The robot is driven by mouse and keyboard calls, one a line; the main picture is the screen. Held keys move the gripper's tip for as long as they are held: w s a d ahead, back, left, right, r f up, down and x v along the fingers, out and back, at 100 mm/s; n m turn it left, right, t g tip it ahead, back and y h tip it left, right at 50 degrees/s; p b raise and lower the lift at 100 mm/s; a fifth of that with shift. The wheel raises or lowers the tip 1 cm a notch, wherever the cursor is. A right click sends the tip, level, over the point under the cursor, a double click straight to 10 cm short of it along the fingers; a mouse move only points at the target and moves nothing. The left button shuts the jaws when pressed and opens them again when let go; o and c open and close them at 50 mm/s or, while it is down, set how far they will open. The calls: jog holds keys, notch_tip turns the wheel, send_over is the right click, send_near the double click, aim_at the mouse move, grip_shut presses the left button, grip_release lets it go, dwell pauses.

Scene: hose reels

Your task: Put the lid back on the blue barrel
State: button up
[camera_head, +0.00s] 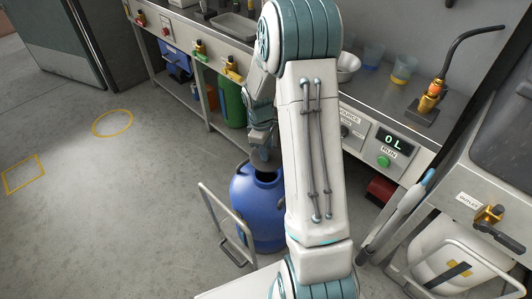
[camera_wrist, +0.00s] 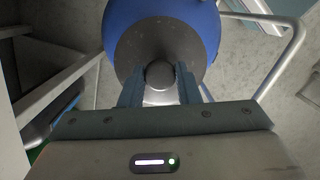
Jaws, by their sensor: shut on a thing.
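The blue barrel (camera_head: 258,215) stands on the floor inside a metal frame, its dark mouth (camera_head: 266,177) partly showing in the head view. It also shows in the wrist view (camera_wrist: 207,22) behind the lid. The lid is a dark grey disc (camera_wrist: 150,45) with a round knob (camera_wrist: 160,75). My gripper (camera_wrist: 160,82) is shut on the knob, one finger on each side. In the head view my gripper (camera_head: 264,153) is over the barrel's far side, partly hidden by my arm. The lid appears over the mouth, apart from it and toward the far side; the exact gap is unclear.
A metal handle frame (camera_head: 228,228) rises at the barrel's left. A workbench (camera_head: 205,45) runs behind, with a green container (camera_head: 234,103) and a blue bin (camera_head: 175,60) beneath. A white tank (camera_head: 445,268) stands at the right. The floor to the left is open.

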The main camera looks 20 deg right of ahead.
jog(key=shift+f+b, duration=1.9)
jog(key=shift+f, duration=0.45)
jog(key=shift+f+b, duration=0.4)
jog(key=shift+f, duration=0.4)
jog(key=shift+p, duration=0.35)
jog(key=shift+f, duration=0.15)
dwell(0.4)
jog(key=o, duration=1.5)
jog(key=shift+o, duration=0.2)
